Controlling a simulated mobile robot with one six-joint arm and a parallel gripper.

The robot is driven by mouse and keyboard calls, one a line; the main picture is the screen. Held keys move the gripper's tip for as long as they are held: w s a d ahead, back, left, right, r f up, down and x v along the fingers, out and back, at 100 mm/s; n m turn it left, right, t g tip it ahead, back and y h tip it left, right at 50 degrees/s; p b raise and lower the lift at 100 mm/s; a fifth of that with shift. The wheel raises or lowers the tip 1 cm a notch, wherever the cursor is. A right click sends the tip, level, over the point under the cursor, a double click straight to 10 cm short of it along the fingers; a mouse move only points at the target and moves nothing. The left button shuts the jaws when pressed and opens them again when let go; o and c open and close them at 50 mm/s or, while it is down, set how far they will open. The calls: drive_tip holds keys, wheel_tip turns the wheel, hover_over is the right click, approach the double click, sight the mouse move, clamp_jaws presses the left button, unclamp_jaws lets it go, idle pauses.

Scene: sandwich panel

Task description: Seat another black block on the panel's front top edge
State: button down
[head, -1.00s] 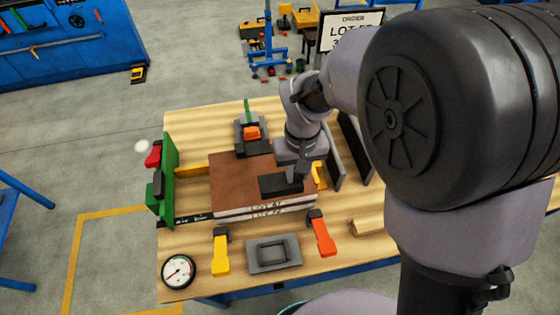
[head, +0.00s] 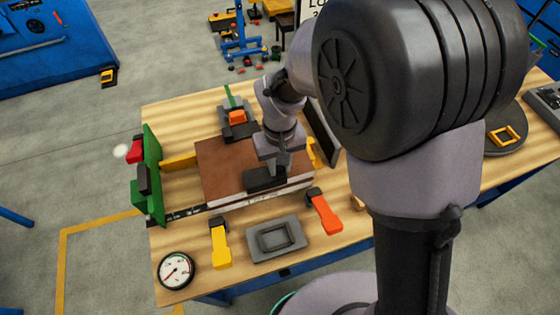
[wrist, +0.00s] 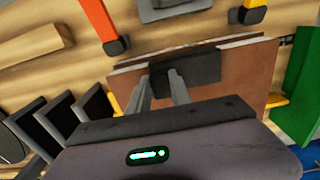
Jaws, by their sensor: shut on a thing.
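The panel is a brown slab (head: 222,158) with a white layered front edge, lying flat on the wooden bench; it also shows in the wrist view (wrist: 245,75). My gripper (head: 281,169) is over the panel's front part, fingers pointing down. It is shut on a black block (head: 260,181). In the wrist view, the fingers of my gripper (wrist: 166,72) reach the black block (wrist: 200,70), which lies at the panel's front edge. I cannot tell whether the block fully touches the panel. My arm hides part of the panel's right side.
A green upright fence (head: 152,170) stands at the panel's left. A yellow-handled clamp (head: 220,245), a grey tray (head: 262,248), an orange-handled clamp (head: 325,215) and a round gauge (head: 176,271) lie in front. Dark upright plates (head: 322,135) stand to the right.

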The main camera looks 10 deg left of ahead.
drive_tip(key=shift+f, duration=0.55)
drive_tip(key=shift+r, duration=0.1)
drive_tip(key=c, duration=1.1)
unclamp_jaws()
wheel_tip(320, 180, up, 17)
drive_tip(key=p, duration=0.5)
drive_tip(key=shift+r, duration=0.2)
